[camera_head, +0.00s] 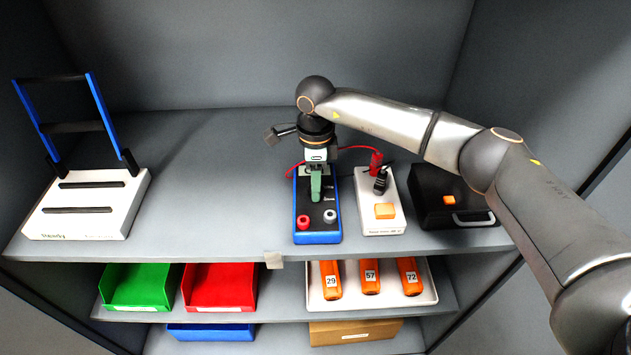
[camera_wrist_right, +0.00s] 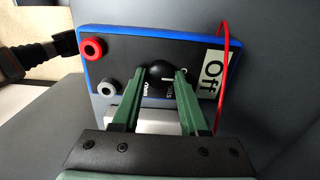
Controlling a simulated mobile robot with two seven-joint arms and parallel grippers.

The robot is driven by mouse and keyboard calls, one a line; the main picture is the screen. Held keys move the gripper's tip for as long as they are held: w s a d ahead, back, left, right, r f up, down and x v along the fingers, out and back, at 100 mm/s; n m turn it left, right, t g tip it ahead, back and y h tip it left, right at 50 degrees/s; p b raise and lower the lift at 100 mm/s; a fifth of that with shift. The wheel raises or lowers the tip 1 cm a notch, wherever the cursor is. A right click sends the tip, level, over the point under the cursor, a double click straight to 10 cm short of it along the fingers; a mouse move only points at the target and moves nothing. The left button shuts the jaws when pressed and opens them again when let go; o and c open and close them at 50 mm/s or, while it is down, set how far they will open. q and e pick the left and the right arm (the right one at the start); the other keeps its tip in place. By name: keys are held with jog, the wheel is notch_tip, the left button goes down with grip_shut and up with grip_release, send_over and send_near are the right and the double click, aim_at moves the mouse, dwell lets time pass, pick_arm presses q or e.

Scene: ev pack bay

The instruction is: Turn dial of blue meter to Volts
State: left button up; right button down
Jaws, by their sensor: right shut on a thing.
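The blue meter (camera_head: 318,236) lies on the upper shelf with its black face up and its blue rim showing. It has a red socket and a grey socket at its front end. My right gripper (camera_head: 316,190) reaches down over the meter; its green fingers are shut on the black dial. In the right wrist view, the fingers of the right gripper (camera_wrist_right: 158,88) are on both sides of the dial (camera_wrist_right: 157,72). The meter's display (camera_wrist_right: 213,72) reads "Off". Labels beside the dial are partly hidden by the fingers. My left gripper is not in view.
A white device (camera_head: 382,220) with an orange button and black and red plugs stands right of the meter. A black case (camera_head: 432,185) is farther right. A white stand with a blue frame (camera_head: 85,220) is at left. Green (camera_head: 138,287) and red (camera_head: 220,287) bins sit below.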

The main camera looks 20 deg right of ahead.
jog(key=shift+m, duration=0.3)
jog(key=m, duration=0.5)
jog(key=shift+b, duration=0.3)
jog(key=m, duration=0.6)
jog(key=shift+r, duration=0.1)
dwell(0.4)
jog(key=shift+c, duration=2.1)
grip_release()
notch_tip(320, 180, up, 12)
jog(key=b, duration=0.1)
jog(key=shift+r, duration=0.25)
